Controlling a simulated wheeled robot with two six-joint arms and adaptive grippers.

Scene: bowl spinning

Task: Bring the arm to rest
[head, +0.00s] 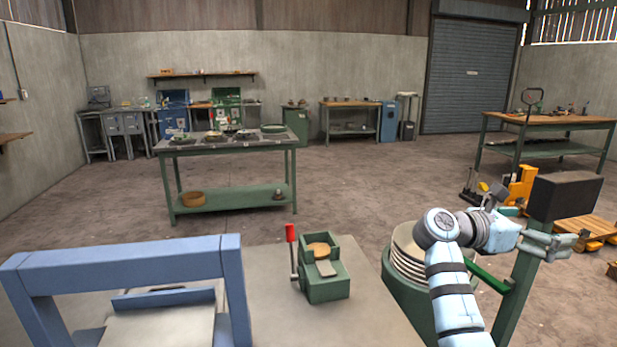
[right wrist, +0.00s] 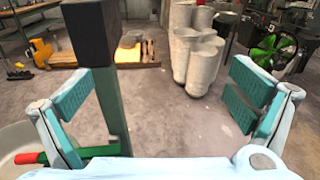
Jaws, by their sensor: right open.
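My right arm (head: 453,285) rises at the front right of the head view, its white-blue links bent to the right. My right gripper (head: 566,246) is at the end of it, out to the right in front of a green post with a dark box (head: 565,197) on top. In the right wrist view the two teal-padded fingers of the gripper (right wrist: 163,105) stand wide apart with nothing held between them. The green post (right wrist: 113,110) shows between the fingers, nearer the left one; I cannot tell whether they touch. My left gripper is not in view.
A green machine with stacked pale discs (head: 408,262) stands beside my arm. A red-handled green press (head: 325,285) and a blue frame (head: 125,262) stand on the near table (head: 270,320). Pale cylinders (right wrist: 190,60) stand on the floor beyond the gripper, with open floor before them.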

